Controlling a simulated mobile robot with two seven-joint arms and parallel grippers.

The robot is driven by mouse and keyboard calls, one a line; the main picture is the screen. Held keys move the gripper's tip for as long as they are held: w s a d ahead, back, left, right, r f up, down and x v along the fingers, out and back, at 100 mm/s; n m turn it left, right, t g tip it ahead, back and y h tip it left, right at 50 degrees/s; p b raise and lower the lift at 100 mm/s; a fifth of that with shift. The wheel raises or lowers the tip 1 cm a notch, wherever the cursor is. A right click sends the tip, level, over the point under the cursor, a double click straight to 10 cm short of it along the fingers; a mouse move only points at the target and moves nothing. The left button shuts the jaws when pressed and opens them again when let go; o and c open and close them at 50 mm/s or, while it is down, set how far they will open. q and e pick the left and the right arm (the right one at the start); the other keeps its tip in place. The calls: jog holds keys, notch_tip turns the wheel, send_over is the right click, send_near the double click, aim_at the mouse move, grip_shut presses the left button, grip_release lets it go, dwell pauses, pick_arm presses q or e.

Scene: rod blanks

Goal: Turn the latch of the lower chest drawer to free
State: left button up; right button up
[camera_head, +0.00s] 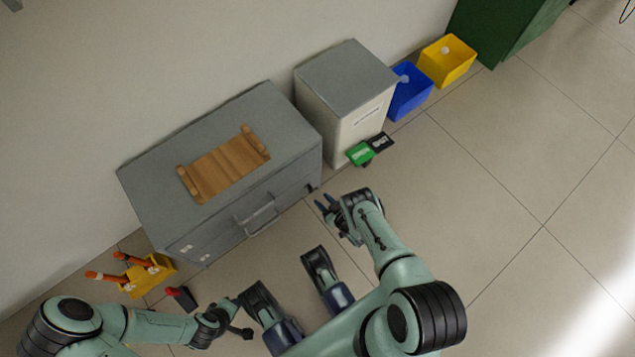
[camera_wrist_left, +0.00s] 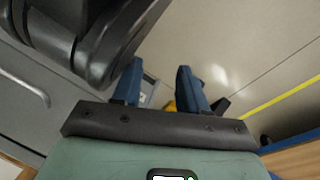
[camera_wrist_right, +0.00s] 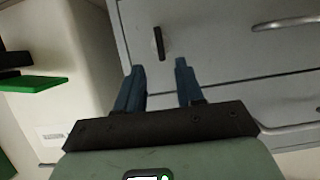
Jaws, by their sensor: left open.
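The grey chest (camera_head: 140,195) stands against the wall, with drawers in its front. A small dark latch (camera_head: 311,187) sits near the right end of its front. In the right wrist view the latch (camera_wrist_right: 158,42) is a black bar, upright in the picture, on the same drawer face as a handle (camera_wrist_right: 288,23). My right gripper (camera_head: 325,203) is open and empty, close in front of the latch and apart from it; its fingers (camera_wrist_right: 160,68) point toward the chest front. My left gripper (camera_head: 246,331) is open and empty, low and away from the chest.
A wooden tray (camera_head: 225,172) lies on the chest. A white cabinet (camera_head: 345,125) stands right of it, with green (camera_head: 360,153) and black (camera_head: 380,142) items before it. Blue (camera_head: 408,95) and yellow (camera_head: 447,62) bins stand beyond. A yellow holder (camera_head: 150,277) stands left. Floor at right is clear.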

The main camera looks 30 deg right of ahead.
pick_arm(q)
jog(key=shift+t, duration=0.8)
jog(key=w+r, duration=0.1)
jog(key=w+r+p, duration=0.1)
jog(key=r, duration=0.1)
jog(key=w+r, duration=0.1)
jog(key=w, duration=0.1)
jog(key=shift+d+r+p, duration=0.15)
jog(key=shift+d+p, duration=0.2)
jog(key=shift+p, duration=0.05)
pick_arm(e)
jog(key=v, duration=0.6)
